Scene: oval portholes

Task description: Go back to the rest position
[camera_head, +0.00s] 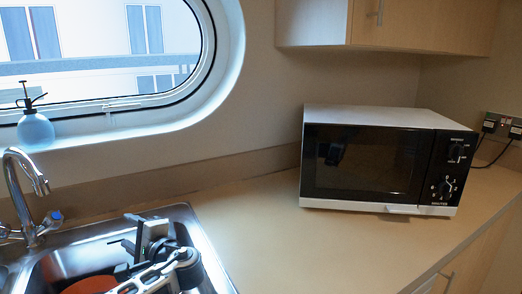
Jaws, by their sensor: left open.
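My left gripper (138,236) is at the lower left, over the metal sink (188,222). Its dark fingers are apart and I see nothing between them. My grey and black arm links fill the bottom of the picture beside it. An orange-red round thing (90,285) lies low in the sink, partly cut off by the picture's bottom edge and partly hidden by my arm. My right gripper does not show.
A tap (22,190) rises at the sink's left. A blue spray bottle (35,128) stands on the porthole sill. A closed microwave (375,160) stands on the counter (270,235) at right, below a wall cupboard (420,25). The counter between sink and microwave is clear.

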